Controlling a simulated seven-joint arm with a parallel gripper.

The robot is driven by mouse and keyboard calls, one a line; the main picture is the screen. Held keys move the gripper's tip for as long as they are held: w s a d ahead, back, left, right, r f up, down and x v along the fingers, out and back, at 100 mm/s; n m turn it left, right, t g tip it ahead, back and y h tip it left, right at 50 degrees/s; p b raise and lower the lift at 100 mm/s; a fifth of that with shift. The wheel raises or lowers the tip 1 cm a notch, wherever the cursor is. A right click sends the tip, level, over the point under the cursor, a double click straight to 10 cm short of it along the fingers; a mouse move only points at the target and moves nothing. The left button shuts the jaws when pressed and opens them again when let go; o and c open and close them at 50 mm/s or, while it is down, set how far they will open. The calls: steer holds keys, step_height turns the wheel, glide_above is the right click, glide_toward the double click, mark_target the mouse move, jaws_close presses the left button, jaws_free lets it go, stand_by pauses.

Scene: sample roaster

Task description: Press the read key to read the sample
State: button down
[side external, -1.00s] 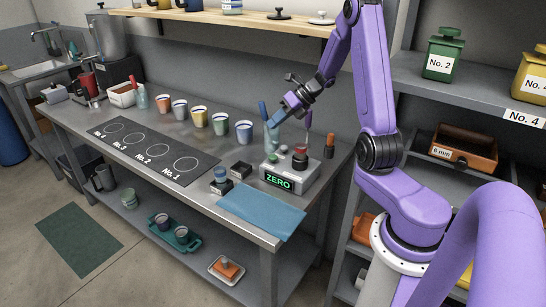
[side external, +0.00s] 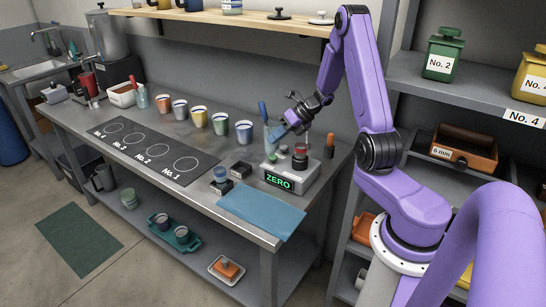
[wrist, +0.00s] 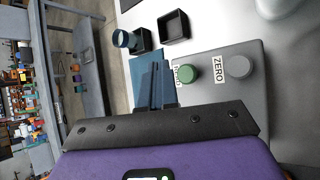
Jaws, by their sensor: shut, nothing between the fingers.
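The grey reader (side external: 290,178) stands at the right end of the bench, its display showing ZERO in green. In the wrist view its grey top (wrist: 250,95) carries a round green key (wrist: 187,73) beside a label partly covered by my fingers, and a grey key (wrist: 239,66) labelled ZERO. The green key also shows in the side view (side external: 272,158). In the side view my gripper (side external: 275,137) hangs above the reader.
A blue cloth (side external: 262,213) lies in front of the reader. A small blue-topped jar (side external: 221,183) and a black square holder (side external: 241,169) stand left of it. Several coloured cups (side external: 200,117) line the back, behind a dark numbered mat (side external: 150,152).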

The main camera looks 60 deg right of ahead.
mark_target(276, 157)
steer(key=shift+f, duration=1.55)
steer(key=shift+f, duration=0.1)
stand_by(0.8)
steer(key=shift+f, duration=0.3)
steer(key=shift+s+f, duration=0.1)
steer(key=shift+a+f, duration=0.4)
steer(key=shift+f, duration=0.45)
stand_by(1.5)
steer(key=shift+r, duration=0.1)
steer(key=shift+s+r, duration=0.2)
steer(key=shift+r, duration=0.25)
